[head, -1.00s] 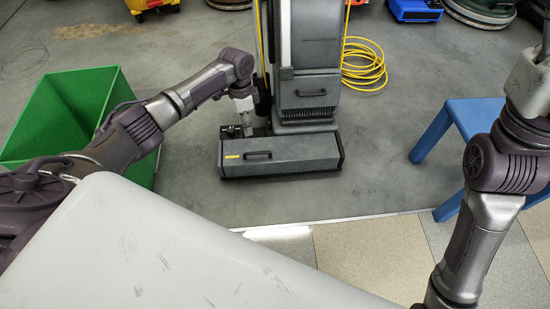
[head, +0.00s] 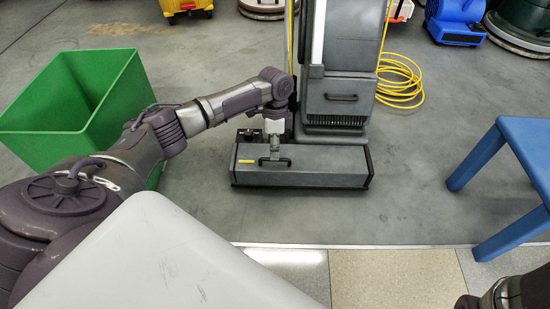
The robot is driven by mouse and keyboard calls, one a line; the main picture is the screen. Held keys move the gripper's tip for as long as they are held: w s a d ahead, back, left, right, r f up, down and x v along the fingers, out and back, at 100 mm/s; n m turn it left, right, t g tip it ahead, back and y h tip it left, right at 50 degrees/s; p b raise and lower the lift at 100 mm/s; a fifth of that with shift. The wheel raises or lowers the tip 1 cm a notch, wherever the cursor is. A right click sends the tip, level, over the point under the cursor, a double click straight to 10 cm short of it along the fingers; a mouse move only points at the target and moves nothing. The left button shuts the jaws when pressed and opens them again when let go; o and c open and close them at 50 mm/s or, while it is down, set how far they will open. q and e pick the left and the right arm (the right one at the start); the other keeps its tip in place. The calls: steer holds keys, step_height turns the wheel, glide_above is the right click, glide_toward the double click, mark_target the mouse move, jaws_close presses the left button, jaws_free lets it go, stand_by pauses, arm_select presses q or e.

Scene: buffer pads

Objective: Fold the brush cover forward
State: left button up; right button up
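The brush cover (head: 325,174) is the long grey box at the foot of the upright grey floor machine (head: 340,60). It has a dark bar handle (head: 286,162) and a yellow label on its front. The cover looks closed. My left gripper (head: 274,153) points down at the handle from above, at or touching its middle. Its fingers are too small to show whether they are open or shut on the bar. My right gripper is out of view; only part of that arm shows at the bottom right.
A green bin (head: 75,108) stands at the left beside my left arm. A blue stool (head: 515,165) stands at the right. A yellow cable (head: 402,82) lies coiled behind the machine. The floor in front of the cover is clear.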

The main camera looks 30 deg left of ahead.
arm_select(q)
steer(key=shift+s+d+f+b, duration=0.15)
steer(key=shift+f+b, duration=0.3)
steer(key=shift+f, duration=0.7)
jaws_close()
